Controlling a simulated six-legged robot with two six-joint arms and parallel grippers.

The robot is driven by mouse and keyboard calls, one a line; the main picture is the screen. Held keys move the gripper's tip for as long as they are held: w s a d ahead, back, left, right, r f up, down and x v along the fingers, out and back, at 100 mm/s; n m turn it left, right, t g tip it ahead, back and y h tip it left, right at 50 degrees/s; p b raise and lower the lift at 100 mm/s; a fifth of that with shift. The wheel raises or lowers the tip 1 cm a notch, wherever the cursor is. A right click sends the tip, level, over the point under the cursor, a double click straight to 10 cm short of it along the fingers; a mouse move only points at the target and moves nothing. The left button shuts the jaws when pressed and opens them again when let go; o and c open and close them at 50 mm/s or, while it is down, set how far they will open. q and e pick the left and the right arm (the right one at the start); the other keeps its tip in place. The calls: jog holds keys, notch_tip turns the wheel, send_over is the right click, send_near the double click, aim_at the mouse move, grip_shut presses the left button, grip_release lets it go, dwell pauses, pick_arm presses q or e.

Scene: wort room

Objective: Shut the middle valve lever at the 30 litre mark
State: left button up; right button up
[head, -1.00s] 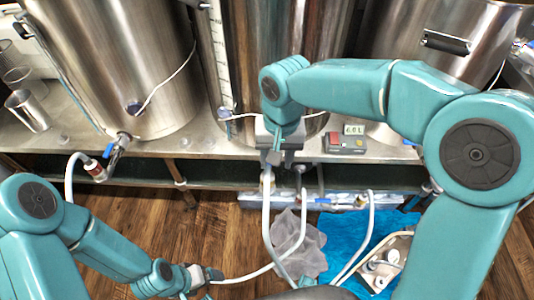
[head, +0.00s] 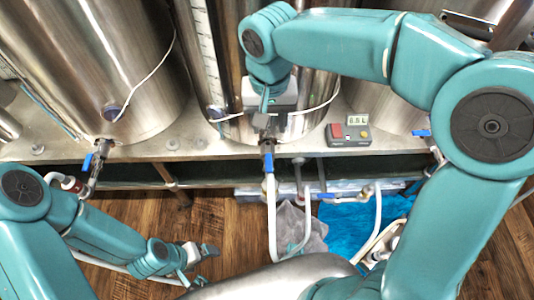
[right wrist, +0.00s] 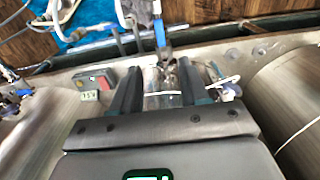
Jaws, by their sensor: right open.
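The middle valve's blue lever (head: 269,162) lies in line with its outlet and hose, below the middle steel tank (head: 325,85). It also shows in the right wrist view (right wrist: 159,34), just beyond my fingertips and roughly between them. My right gripper (head: 264,128) is open and empty, in front of the tank just above the valve; its spread fingers show in the right wrist view (right wrist: 158,78). A sight scale (head: 206,50) runs up the tank; its level is unreadable. The small display (head: 358,121) is too small to read surely. My left gripper (head: 205,250) hangs low at left, its jaws unclear.
Valves with blue levers sit at the left tank (head: 87,162) and right tank (head: 421,133). A control box (head: 348,141) with a red button stands on the shelf right of my right gripper. White hoses (head: 272,215), a grey cloth and a blue sheet (head: 345,225) are below.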

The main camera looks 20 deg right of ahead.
aim_at(269, 164)
notch_tip(269, 164, down, 13)
jog(key=b, duration=0.3)
jog(key=shift+s+f+b, duration=0.15)
jog(key=shift+f+b, duration=0.05)
jog(key=shift+b, duration=0.1)
jog(key=shift+f, duration=0.75)
grip_shut()
